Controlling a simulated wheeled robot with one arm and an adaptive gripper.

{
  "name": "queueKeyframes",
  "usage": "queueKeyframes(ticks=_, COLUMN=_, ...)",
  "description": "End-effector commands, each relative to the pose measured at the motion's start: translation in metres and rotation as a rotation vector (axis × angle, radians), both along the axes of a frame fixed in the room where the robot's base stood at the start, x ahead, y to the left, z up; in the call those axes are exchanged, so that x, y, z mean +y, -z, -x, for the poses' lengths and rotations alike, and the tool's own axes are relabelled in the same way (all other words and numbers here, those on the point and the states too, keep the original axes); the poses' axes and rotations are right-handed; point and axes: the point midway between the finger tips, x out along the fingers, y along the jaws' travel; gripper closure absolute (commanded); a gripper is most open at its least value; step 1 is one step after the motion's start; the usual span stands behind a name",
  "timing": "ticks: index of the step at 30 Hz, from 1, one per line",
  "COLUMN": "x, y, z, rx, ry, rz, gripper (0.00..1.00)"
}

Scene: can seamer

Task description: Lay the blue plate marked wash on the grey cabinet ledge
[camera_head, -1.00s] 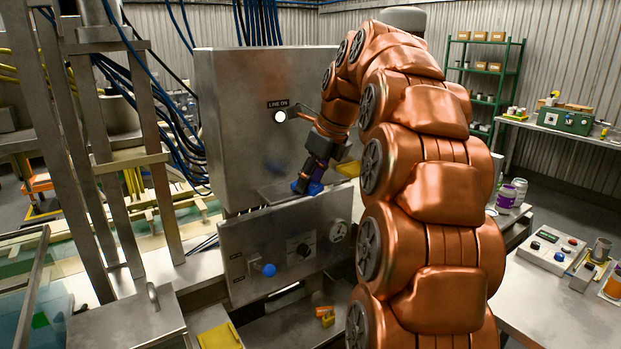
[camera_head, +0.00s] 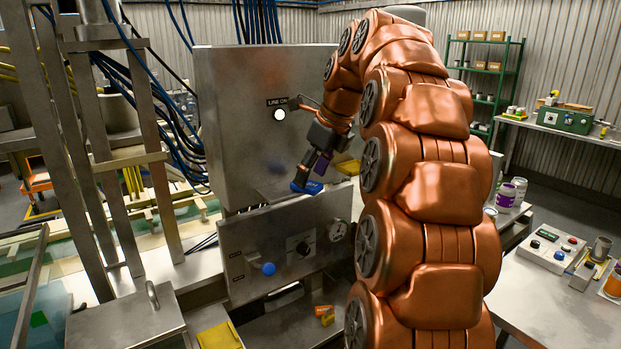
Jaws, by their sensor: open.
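The blue plate (camera_head: 309,187) lies on the grey cabinet ledge (camera_head: 273,192), near the ledge's front right part. Its marking is too small to read. My gripper (camera_head: 311,174) points down just above the plate, with its dark fingers apart. The fingertips are close to the plate, and I cannot tell whether they still touch it. My copper arm hides the right end of the ledge.
The tall grey cabinet (camera_head: 240,120) with a lit white lamp (camera_head: 279,115) rises behind the ledge. Below is a front panel with a blue knob (camera_head: 268,269) and a dial (camera_head: 338,230). A yellow block (camera_head: 347,167) sits right of my gripper.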

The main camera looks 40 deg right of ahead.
Motion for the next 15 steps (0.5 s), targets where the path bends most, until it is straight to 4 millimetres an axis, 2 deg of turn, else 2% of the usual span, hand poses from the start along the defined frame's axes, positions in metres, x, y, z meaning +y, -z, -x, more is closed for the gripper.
queueKeyframes(ticks=12, x=-0.004, y=-0.031, z=0.013, rx=-0.003, ry=0.000, rz=0.002, gripper=0.34)
queueKeyframes(ticks=15, x=-0.007, y=-0.058, z=0.020, rx=-0.007, ry=0.001, rz=0.004, gripper=0.34)
